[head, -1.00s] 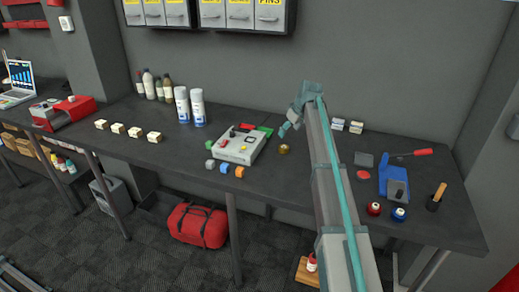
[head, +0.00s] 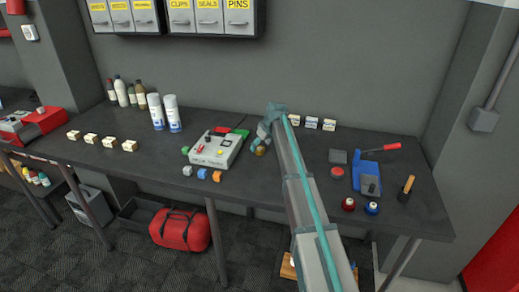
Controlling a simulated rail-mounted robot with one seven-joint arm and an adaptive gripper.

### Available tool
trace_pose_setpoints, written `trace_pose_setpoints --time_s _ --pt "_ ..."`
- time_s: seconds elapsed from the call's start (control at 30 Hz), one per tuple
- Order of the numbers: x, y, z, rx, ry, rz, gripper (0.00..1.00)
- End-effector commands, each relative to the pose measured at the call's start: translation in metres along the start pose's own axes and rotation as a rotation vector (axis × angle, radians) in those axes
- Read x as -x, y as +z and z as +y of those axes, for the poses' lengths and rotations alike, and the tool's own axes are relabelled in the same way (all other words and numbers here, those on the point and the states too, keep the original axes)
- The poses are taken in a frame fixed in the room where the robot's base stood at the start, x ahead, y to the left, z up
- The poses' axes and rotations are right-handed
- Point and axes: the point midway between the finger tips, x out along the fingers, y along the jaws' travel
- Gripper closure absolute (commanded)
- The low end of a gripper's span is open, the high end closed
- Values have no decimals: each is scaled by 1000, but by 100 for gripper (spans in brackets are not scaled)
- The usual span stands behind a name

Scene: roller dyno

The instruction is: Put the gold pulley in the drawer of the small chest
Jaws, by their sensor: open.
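The gold pulley (head: 260,151) is a small gold piece on the dark workbench, to the right of the grey control box. My gripper (head: 263,138) is just above and beside it, open, with its fingers pointing down at it. The fingers are small here, and I cannot tell whether they touch the pulley. My arm reaches in from the lower right and covers part of the bench. I cannot make out a small chest with a drawer on the bench.
The control box (head: 216,148) stands left of my gripper, with small coloured blocks (head: 202,174) in front. Small white boxes (head: 311,122) stand behind my arm. A blue tool (head: 366,178) and red-handled screwdriver (head: 380,148) lie right. Labelled drawers (head: 181,17) hang on the wall.

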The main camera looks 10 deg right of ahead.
Motion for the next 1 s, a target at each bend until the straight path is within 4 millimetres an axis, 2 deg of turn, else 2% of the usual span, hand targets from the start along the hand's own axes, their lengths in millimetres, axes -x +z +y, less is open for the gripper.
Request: trace_pose_setpoints --time_s 0.17,0.4,0.8,0.83,0.87,1.0 --pt "-18 -1 0 0 -1 -1 20" --pt "-21 0 0 0 0 0 21" --pt "-20 0 0 0 0 0 88" --pt "-20 0 0 0 0 0 89" --pt "-20 0 0 0 0 0 95" --pt "-20 0 0 0 0 0 95"
